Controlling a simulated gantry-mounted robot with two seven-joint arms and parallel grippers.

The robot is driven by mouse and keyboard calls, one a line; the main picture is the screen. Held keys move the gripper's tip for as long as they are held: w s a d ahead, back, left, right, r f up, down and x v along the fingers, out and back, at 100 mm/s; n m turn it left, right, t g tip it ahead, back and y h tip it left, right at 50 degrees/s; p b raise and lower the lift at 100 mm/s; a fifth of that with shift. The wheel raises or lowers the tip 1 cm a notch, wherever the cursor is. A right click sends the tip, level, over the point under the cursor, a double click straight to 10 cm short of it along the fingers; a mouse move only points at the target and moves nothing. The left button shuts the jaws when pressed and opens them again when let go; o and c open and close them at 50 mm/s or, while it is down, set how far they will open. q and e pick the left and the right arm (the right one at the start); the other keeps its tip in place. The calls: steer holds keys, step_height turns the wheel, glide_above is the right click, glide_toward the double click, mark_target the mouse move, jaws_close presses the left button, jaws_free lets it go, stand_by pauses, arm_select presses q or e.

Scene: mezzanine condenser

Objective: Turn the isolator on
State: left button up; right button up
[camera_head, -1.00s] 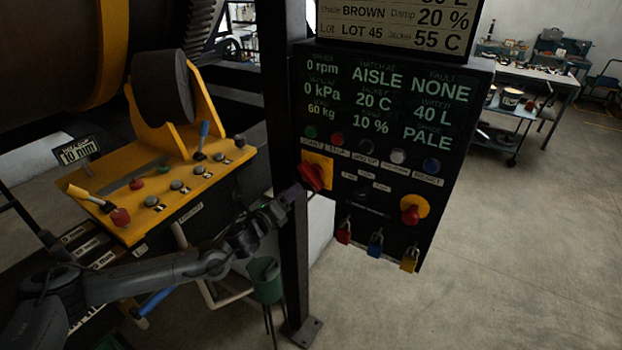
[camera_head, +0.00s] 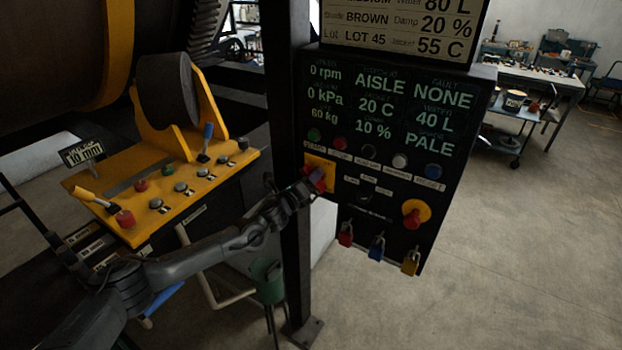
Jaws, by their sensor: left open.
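The isolator is a red rotary handle (camera_head: 317,178) on a yellow plate (camera_head: 325,167) at the left edge of the dark control panel (camera_head: 455,180). My left gripper (camera_head: 308,184) is open at the handle, its fingers overlapping the handle's left side. I cannot tell whether the fingers touch it. The gripper partly hides the handle, so its exact angle is unclear. The panel display shows 0 rpm, AISLE and NONE. My right gripper is not in view.
A second red knob on a yellow disc (camera_head: 415,213) sits lower right on the panel, above red, blue and yellow padlocks (camera_head: 377,247). A black post (camera_head: 297,240) stands just left of the panel. A yellow lever console (camera_head: 165,195) lies left.

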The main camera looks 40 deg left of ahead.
arm_select(q)
jaws_close()
stand_by(0.3)
steer(key=shift+n, duration=0.4)
steer(key=n, duration=0.3)
steer(key=shift+f+n+b, duration=0.15)
steer(key=shift+n+b, duration=0.15)
steer(key=n, duration=0.4)
steer(key=shift+f+n, duration=0.15)
steer(key=shift+n, duration=0.15)
steer(key=n, duration=0.4)
steer(key=shift+p, duration=0.3)
steer(key=shift+f+n+p, duration=0.2)
steer(key=shift+n+p, duration=0.2)
steer(key=shift+n, duration=2.1)
